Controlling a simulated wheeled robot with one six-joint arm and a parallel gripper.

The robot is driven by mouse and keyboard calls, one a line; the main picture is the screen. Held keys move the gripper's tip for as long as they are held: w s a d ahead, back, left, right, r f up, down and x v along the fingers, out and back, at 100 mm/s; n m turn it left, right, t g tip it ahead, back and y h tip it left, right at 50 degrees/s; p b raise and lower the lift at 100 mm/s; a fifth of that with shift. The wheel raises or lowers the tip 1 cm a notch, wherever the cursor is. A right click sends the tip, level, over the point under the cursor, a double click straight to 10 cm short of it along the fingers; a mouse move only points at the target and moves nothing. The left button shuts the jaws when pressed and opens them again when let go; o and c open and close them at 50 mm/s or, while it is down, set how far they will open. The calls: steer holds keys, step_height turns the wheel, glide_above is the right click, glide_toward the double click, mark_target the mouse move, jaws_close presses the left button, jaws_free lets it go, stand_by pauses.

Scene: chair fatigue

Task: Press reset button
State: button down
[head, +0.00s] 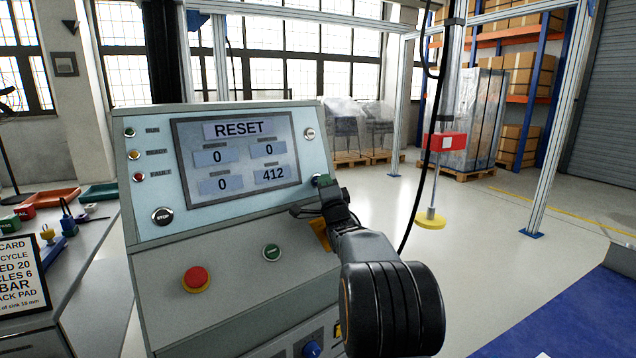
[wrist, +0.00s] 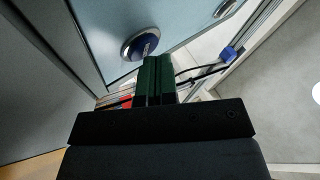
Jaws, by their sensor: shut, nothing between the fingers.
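The grey-blue console panel (head: 245,205) carries a screen (head: 238,165) reading RESET, with three 0 values and 412. A round blue button (wrist: 141,44) with a silver rim and unreadable lettering is on the panel in the wrist view. It lies just up and left of my fingertips; I cannot tell if they touch it. My gripper (head: 324,186) is at the panel's right edge, right of the screen, and hides part of that area. In the wrist view my gripper (wrist: 157,62) shows its green fingers shut together and empty.
A black STOP button (head: 162,216), a red mushroom button (head: 197,279) and a green button (head: 271,253) are on the console. A black cable (head: 424,150) hangs right of it. Wrapped pallet goods (head: 470,120) stand behind.

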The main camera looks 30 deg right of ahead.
steer(key=shift+s, duration=0.15)
stand_by(0.4)
steer(key=shift+s+r+b, duration=0.15)
steer(key=shift+s+b, duration=0.2)
steer(key=shift+s, duration=0.2)
steer(key=shift+s+d+r+b, duration=0.1)
steer(key=shift+s+r+b, duration=0.1)
steer(key=shift+s, duration=0.6)
steer(key=shift+s+d+r+b, duration=0.1)
steer(key=shift+s+r, duration=0.1)
steer(key=shift+s, duration=0.6)
steer(key=shift+s+d+r+b, duration=0.1)
steer(key=shift+s+r, duration=0.1)
steer(key=shift+s, duration=0.6)
steer(key=shift+a+r, duration=0.1)
